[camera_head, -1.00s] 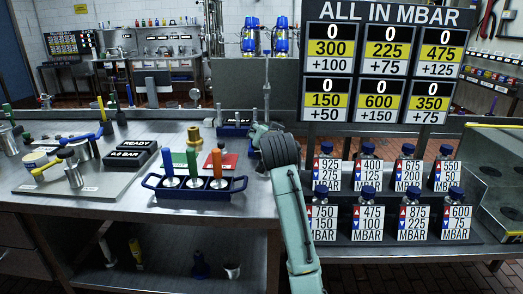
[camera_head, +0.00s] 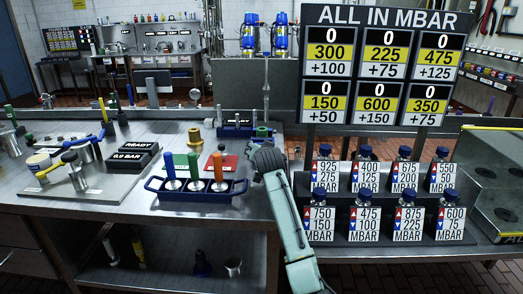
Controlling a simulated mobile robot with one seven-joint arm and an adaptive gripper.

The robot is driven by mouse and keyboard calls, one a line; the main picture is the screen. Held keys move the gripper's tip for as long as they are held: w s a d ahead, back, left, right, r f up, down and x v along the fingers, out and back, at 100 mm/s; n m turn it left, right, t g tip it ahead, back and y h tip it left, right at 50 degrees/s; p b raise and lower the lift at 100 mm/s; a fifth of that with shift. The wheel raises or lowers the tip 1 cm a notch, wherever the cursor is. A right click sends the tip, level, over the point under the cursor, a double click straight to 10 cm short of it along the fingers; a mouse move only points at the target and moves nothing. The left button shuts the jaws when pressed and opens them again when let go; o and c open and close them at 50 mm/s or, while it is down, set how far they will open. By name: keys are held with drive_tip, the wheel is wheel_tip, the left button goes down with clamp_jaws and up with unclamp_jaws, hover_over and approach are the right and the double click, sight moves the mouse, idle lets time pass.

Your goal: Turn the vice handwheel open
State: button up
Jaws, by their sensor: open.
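A small vice-like fixture (camera_head: 238,131) with a dark blue body stands at the back right of the steel bench. A thin upright rod (camera_head: 266,103) rises beside it. I cannot clearly make out the handwheel; a small greenish-yellow part (camera_head: 263,131) shows just right of the fixture. My gripper (camera_head: 255,148) is at the bench's right edge, in front of and slightly right of the fixture. It is open, and my dark wrist hides most of its fingers. I cannot tell whether it touches anything.
A blue rack (camera_head: 196,194) with green and orange handles stands left of my wrist. A READY display (camera_head: 139,146) and a tray of fittings (camera_head: 70,187) are farther left. Right of my arm, labelled bottles (camera_head: 362,175) stand below the MBAR board (camera_head: 386,18).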

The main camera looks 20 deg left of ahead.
drive_tip(key=shift+c, duration=0.4)
drive_tip(key=c, duration=1.1)
drive_tip(key=shift+o, duration=0.2)
drive_tip(key=shift+a, duration=0.1)
drive_tip(key=n+h, duration=0.1)
drive_tip(key=n, duration=0.1)
drive_tip(key=n+h, duration=0.1)
drive_tip(key=shift+a+t+h, duration=0.25)
drive_tip(key=shift+t+h, duration=0.05)
drive_tip(key=n+t+h+b, duration=0.1)
drive_tip(key=n+h, duration=0.1)
drive_tip(key=n, duration=0.2)
drive_tip(key=shift+s+a+f, duration=0.1)
drive_tip(key=shift+a, duration=0.05)
drive_tip(key=o, duration=1.1)
